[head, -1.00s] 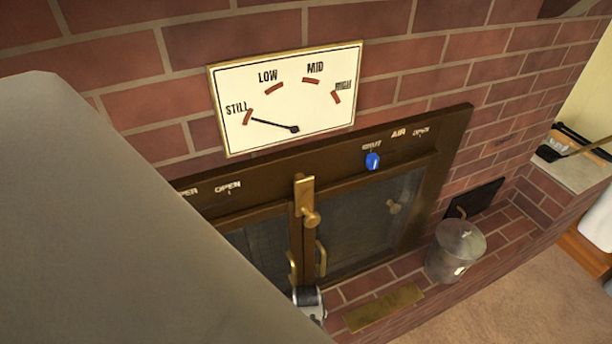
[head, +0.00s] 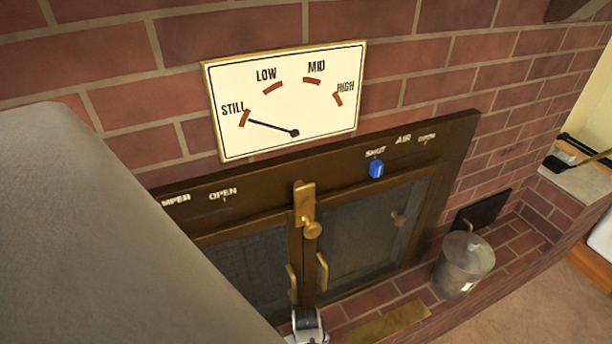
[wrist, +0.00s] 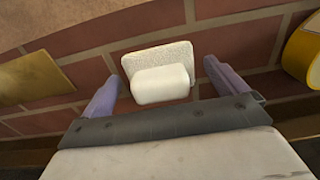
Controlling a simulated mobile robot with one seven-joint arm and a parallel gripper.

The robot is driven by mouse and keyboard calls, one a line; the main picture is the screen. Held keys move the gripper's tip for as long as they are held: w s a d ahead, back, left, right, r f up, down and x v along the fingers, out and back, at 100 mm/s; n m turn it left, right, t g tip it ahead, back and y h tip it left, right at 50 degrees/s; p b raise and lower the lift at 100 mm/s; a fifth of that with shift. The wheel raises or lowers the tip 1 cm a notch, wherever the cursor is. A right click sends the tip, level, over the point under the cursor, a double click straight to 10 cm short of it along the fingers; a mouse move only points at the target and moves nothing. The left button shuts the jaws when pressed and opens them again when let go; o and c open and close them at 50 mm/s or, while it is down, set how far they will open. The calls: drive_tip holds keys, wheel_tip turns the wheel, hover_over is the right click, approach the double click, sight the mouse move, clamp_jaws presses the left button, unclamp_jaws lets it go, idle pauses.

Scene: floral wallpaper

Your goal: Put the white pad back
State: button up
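The white pad (wrist: 160,72) shows in the wrist view, against red brick. It has a rough flat back piece and a smooth, rounded white block on its near side. My gripper (wrist: 165,82) is open, with one purple finger on each side of the pad and a visible gap at both sides. The fingers do not appear to touch it. I do not make out the pad in the head view, where my large grey arm part covers the lower left.
A brick fireplace has brown-framed glass doors (head: 365,240), a brass latch (head: 306,205), a blue knob (head: 376,170) and a gauge (head: 285,100) reading near STILL. A metal bucket (head: 464,263) stands right on the brick ledge. A yellow ring-shaped object (wrist: 303,50) is right of my gripper.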

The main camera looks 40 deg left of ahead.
wheel_tip(320, 180, up, 11)
drive_tip(key=shift+r+p, duration=0.1)
drive_tip(key=shift+p, duration=0.25)
drive_tip(key=shift+r, duration=0.55)
